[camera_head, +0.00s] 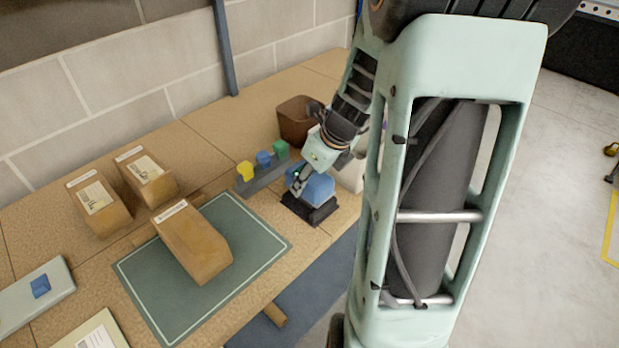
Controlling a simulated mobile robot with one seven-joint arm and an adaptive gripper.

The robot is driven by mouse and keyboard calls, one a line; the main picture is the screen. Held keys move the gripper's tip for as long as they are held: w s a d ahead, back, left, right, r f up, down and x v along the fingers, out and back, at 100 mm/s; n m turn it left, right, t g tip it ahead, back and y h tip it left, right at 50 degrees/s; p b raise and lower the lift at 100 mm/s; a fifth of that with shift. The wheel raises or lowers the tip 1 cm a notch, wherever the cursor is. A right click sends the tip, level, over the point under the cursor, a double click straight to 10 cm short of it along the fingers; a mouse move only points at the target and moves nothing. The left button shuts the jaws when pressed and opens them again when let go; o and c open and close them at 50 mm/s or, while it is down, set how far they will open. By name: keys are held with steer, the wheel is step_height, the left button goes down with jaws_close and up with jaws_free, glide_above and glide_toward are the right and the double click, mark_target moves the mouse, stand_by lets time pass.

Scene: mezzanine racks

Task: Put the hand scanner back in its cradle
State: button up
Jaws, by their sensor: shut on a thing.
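My gripper (298,182) points down at the right part of the workbench, shut on a blue object that looks like the hand scanner (318,189). The black cradle (312,211) sits on the bench directly below the scanner. The scanner is at or just over the cradle; from this angle I cannot tell whether it touches or is seated. My gripper and wrist hide part of the scanner.
A grey strip with yellow, blue and green blocks (262,162) lies left of the cradle. A brown bin (297,122) stands behind. A cardboard box (194,243) rests on a green mat (252,255); two more boxes (99,205) stand behind it. The bench's front edge is close to the cradle.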

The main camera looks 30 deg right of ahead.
steer(key=shift+f+b, duration=0.7)
steer(key=shift+f, duration=0.35)
steer(key=o, duration=1.5)
steer(key=shift+c, duration=0.2)
